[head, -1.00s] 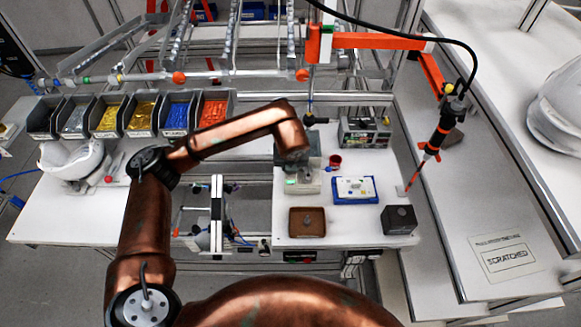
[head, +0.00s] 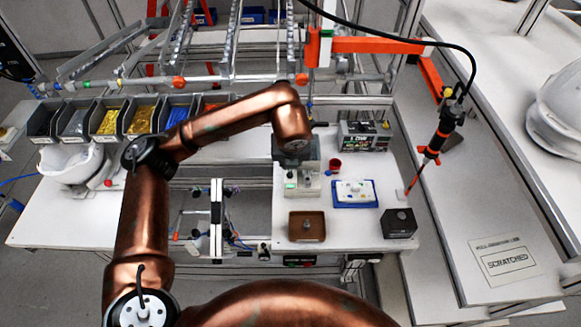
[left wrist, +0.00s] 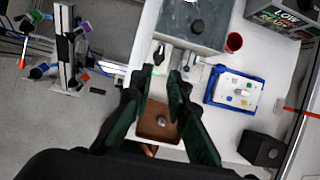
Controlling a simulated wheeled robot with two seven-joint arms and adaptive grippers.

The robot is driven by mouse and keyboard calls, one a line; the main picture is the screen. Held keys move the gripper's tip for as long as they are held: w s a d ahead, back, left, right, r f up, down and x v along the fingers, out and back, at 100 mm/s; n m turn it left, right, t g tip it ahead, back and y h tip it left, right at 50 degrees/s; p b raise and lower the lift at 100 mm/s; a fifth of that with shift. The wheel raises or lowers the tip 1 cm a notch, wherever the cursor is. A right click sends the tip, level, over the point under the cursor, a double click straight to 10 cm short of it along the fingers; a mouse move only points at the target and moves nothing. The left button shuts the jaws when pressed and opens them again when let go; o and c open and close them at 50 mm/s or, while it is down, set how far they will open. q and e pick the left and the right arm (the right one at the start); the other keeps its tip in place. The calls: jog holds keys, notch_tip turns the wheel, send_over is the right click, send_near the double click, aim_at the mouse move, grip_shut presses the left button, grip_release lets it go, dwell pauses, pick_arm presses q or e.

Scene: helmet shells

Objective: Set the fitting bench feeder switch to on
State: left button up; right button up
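A grey feeder box stands at the back of the fitting bench (head: 340,229), partly hidden by my left wrist; its top shows in the left wrist view (left wrist: 195,22). A pale block with a small green light (head: 291,187) stands at its front. In the left wrist view, a pale panel with small dark and grey fittings (left wrist: 188,62) lies just beyond my fingertips; I cannot tell which fitting is the switch or how it is set. My left gripper (left wrist: 161,78) is open and empty, its dark green fingers apart above the bench. My right gripper is not in view.
A brown tray (head: 307,226), a blue-edged plate (head: 355,194), a dark cube (head: 398,223) and a red cup (head: 335,165) stand close by. An orange-banded tool (head: 437,135) hangs at the right. Parts bins (head: 108,119) and a white helmet shell (head: 68,163) are at the left.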

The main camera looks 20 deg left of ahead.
pick_arm(q)
jog(key=v, duration=0.2)
jog(key=shift+s+r, duration=0.15)
jog(key=shift+r, duration=0.2)
